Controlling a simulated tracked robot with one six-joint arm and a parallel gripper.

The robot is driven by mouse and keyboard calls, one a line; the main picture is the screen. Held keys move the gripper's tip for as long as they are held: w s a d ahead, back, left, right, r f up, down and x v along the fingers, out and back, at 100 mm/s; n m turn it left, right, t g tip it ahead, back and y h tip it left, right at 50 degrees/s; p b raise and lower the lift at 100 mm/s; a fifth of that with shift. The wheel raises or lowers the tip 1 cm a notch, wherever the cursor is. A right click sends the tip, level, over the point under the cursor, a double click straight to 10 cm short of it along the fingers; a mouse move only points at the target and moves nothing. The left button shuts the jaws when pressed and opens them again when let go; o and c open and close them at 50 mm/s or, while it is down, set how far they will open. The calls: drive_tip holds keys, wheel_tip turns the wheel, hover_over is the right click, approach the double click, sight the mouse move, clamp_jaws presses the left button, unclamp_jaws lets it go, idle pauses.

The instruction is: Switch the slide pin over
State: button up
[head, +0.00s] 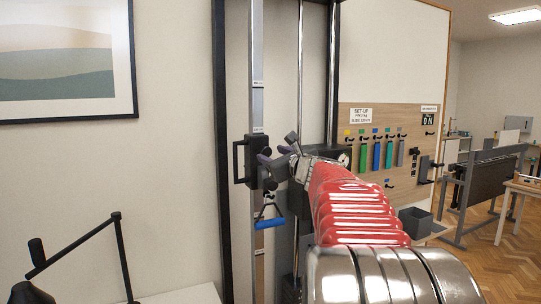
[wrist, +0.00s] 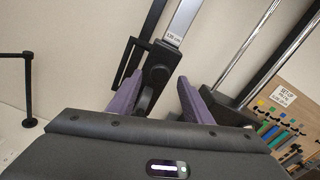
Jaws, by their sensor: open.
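The black slide carriage (head: 254,176) sits on the upright grey rail (head: 257,104), with a loop handle (head: 238,162) on its left side. My gripper (head: 276,154), with purple finger pads, is at the carriage's right side in the head view. In the wrist view my gripper (wrist: 158,97) is open, with a pad on either side of a dark rounded part (wrist: 147,98) that looks like the slide pin's knob. I cannot tell whether the pads touch it. The carriage (wrist: 158,66) lies just beyond, below a small scale label (wrist: 174,39). The pin itself is hidden.
A blue pull handle (head: 270,223) hangs below the carriage. Chrome guide rods (head: 300,80) and a black frame post (head: 333,70) stand close right. A wooden board (head: 410,130) carries a set-up card (head: 361,115) and several coloured pieces. A black jointed arm (head: 85,245) stands lower left.

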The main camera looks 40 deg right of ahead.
drive_tip(key=v, duration=1.1)
drive_tip(key=shift+a, duration=0.1)
drive_tip(key=a+f+n+g+y, duration=0.2)
drive_tip(key=a+f+n, duration=0.35)
drive_tip(key=a, duration=0.45)
drive_tip(key=a+f+n+g+y, duration=0.25)
drive_tip(key=a+f+n, duration=0.35)
drive_tip(key=a, duration=0.4)
drive_tip(key=a+f+n+g+y, duration=0.1)
drive_tip(key=a+f+n+y, duration=0.25)
drive_tip(key=a+n, duration=0.5)
drive_tip(key=s+a+f+n+g+h, duration=0.1)
drive_tip(key=s+a+f+n+g, duration=0.2)
drive_tip(key=s+a+f+n, duration=0.2)
drive_tip(key=s+a+f+n+g+h, duration=0.2)
drive_tip(key=s+a+f+n, duration=0.3)
drive_tip(key=s+f+n, duration=0.5)
drive_tip(key=s+f+g, duration=0.1)
drive_tip(key=s, duration=0.2)
drive_tip(key=shift+f+n, duration=0.25)
drive_tip(key=shift+n, duration=0.05)
drive_tip(key=shift+a, duration=0.15)
